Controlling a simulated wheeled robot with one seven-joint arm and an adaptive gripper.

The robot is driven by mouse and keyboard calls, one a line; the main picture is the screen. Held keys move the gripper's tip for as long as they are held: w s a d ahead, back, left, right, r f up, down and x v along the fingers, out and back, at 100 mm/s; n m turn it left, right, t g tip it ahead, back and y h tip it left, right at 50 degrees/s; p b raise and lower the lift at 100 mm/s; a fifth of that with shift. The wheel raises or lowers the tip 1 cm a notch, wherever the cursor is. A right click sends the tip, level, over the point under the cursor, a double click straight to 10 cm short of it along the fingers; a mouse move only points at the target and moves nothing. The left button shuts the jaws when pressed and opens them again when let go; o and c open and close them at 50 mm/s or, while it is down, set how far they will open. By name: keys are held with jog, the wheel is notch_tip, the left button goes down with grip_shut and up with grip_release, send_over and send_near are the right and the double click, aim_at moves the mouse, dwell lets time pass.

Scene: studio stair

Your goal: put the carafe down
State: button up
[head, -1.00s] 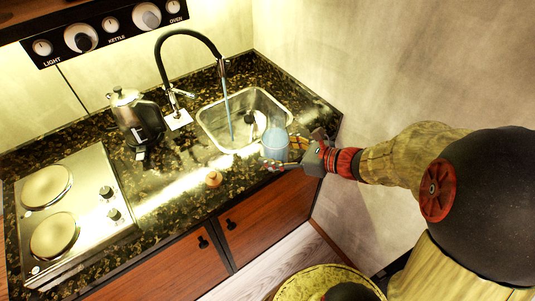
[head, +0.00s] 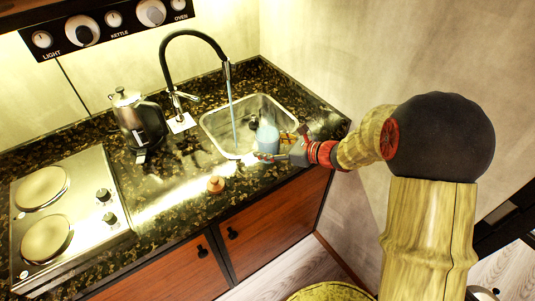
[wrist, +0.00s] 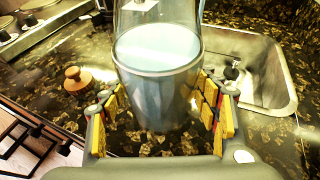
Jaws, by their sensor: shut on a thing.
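The carafe (head: 267,139) is clear glass with pale blue liquid in it. In the head view it stands upright in front of the sink's right front part. In the wrist view the carafe (wrist: 160,72) fills the middle, between the yellow-padded fingers. My gripper (head: 279,152) is shut on the carafe from the near right side; its fingers (wrist: 166,104) also show in the wrist view. The carafe's base appears over the dark speckled counter (head: 245,186); I cannot tell whether it touches.
The steel sink (head: 211,122) lies just behind, with the black tap (head: 195,34) running water into it. A wooden-knobbed stopper (head: 215,184) sits on the counter to the left. A kettle (head: 138,120) and hob (head: 75,205) are further left. A wall is at the right.

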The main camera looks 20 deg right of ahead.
jog(key=shift+w+f+b, duration=0.15)
jog(key=shift+f+b, duration=0.3)
jog(key=shift+f, duration=0.4)
jog(key=shift+w+f+b, duration=0.1)
jog(key=shift+f+b, duration=0.3)
jog(key=shift+f, duration=0.45)
jog(key=shift+f, duration=0.15)
jog(key=o, duration=1.5)
jog(key=shift+s, duration=0.1)
jog(key=shift+f, duration=0.1)
